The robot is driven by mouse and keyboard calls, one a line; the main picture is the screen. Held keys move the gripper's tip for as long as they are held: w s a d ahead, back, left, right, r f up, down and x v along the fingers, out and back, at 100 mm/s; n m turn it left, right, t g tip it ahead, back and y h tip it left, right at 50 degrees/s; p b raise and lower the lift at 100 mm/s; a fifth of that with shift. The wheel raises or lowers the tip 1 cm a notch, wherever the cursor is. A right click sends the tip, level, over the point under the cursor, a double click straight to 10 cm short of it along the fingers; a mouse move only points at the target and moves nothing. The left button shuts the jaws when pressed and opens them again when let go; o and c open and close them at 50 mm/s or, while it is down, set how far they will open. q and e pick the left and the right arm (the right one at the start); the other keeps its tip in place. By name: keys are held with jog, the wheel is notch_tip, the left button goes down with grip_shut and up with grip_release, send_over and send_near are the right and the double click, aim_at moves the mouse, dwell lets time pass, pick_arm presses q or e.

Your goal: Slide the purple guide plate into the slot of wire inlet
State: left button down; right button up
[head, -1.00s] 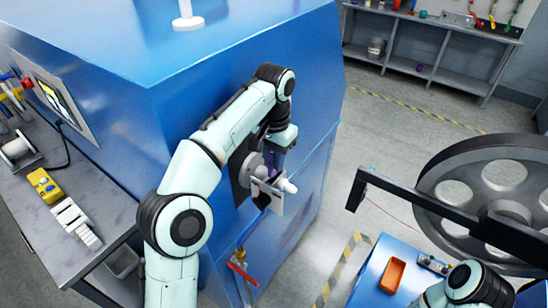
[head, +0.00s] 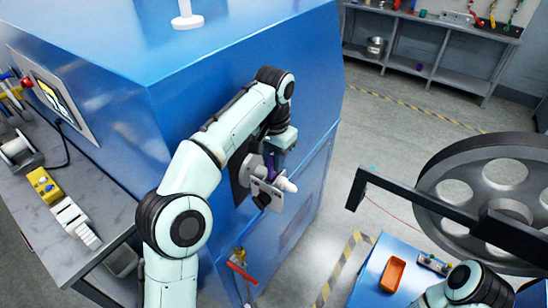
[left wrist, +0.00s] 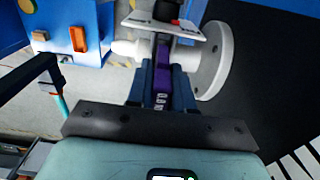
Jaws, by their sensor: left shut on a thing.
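The wire inlet (head: 268,194) is a pale metal plate with a white cylinder and round disc, mounted on the side of the blue machine. In the left wrist view its plate (left wrist: 165,26) is at the top and its disc (left wrist: 212,62) at the right. The purple guide plate (left wrist: 163,62) stands between the fingers of my left gripper (left wrist: 162,80), which is shut on it. In the head view the purple plate (head: 271,164) shows as a small patch beside the inlet, below my left gripper (head: 277,150). The slot and the purple plate's far end are partly hidden.
The blue machine (head: 240,75) stands close behind my left arm. A red-handled valve (head: 240,262) is below the inlet. A large grey wheel (head: 490,185) on a dark frame and a blue surface with an orange tray (head: 393,274) are at the right.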

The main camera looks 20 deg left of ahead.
aim_at(274, 176)
pick_arm(q)
jog(key=shift+f+b, duration=0.3)
jog(key=shift+f, duration=1)
pick_arm(e)
jog(key=shift+s+f, duration=0.4)
jog(key=shift+s, duration=0.15)
pick_arm(q)
jog(key=shift+f, duration=0.1)
pick_arm(e)
jog(key=shift+w+r, duration=0.15)
jog(key=shift+w, duration=0.1)
pick_arm(q)
jog(key=shift+s+f, duration=0.15)
jog(key=shift+f, duration=0.05)
pick_arm(e)
jog(key=shift+s, duration=0.1)
pick_arm(q)
jog(key=shift+r+p, duration=0.3)
jog(key=shift+p, duration=0.15)
pick_arm(e)
jog(key=shift+w+r, duration=0.4)
jog(key=shift+w, duration=0.25)
pick_arm(q)
jog(key=shift+r, duration=0.5)
jog(key=shift+w+f, duration=0.15)
jog(key=shift+w, duration=0.05)
pick_arm(e)
jog(key=shift+s, duration=0.1)
